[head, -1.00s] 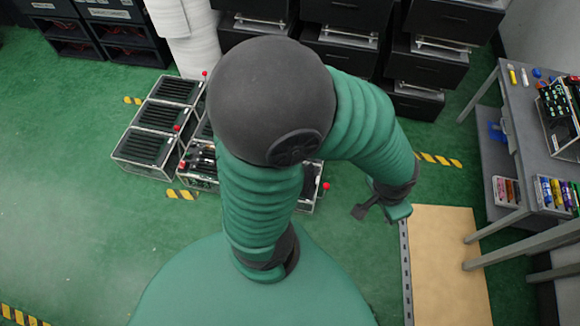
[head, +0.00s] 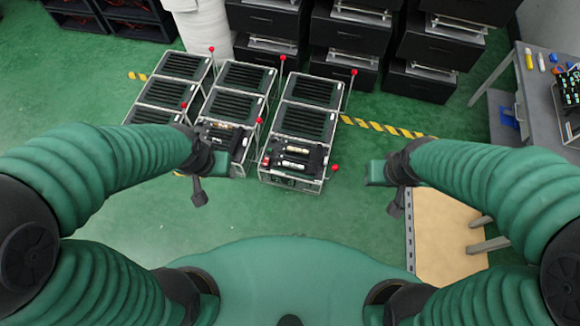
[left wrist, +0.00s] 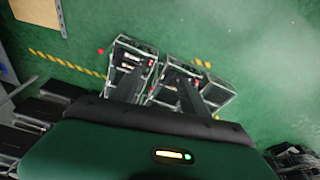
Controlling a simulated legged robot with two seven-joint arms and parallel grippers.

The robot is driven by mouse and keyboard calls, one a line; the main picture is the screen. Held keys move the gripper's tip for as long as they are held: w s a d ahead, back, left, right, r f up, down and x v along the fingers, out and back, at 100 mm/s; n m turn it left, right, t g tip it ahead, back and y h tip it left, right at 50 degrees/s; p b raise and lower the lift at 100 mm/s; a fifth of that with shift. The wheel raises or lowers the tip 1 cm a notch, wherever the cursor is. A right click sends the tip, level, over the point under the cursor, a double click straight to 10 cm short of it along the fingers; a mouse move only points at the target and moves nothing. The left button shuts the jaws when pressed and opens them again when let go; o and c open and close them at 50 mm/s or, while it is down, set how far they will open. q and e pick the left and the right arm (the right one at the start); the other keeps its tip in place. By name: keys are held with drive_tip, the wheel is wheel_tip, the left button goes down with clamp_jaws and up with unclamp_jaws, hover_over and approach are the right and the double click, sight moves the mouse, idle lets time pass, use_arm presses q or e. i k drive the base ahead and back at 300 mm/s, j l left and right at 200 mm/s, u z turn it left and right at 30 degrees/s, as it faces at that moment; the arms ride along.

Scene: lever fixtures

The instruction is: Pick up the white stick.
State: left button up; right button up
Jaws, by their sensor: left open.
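White sticks (head: 297,150) lie on the dark front panel of the right-hand lever fixture (head: 325,160). Another pale stick shows on the front of the middle fixture (head: 240,160). I cannot tell which one is meant. My left gripper (head: 208,180) hangs in front of the middle fixture, left of the white sticks, and is empty. In the left wrist view its two dark fingers (left wrist: 158,92) are spread, with the fixtures beyond them. My right gripper (head: 386,190) is right of the fixtures, apart from them; its finger gap is unclear.
Red-knobbed levers (head: 354,73) stand up along the fixtures. Black drawer units (head: 345,50) and a white cylinder (head: 203,30) are behind. A grey table (head: 535,105) is at the right, above a tan board (head: 445,235). Green floor between my arms is free.

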sight(290, 165)
drive_tip(key=z, duration=2.25)
drive_tip(key=u, duration=2.3)
drive_tip(key=i+j+u, duration=0.3)
drive_tip(key=i, duration=0.15)
drive_tip(key=i+u, duration=0.3)
drive_tip(key=i, duration=0.15)
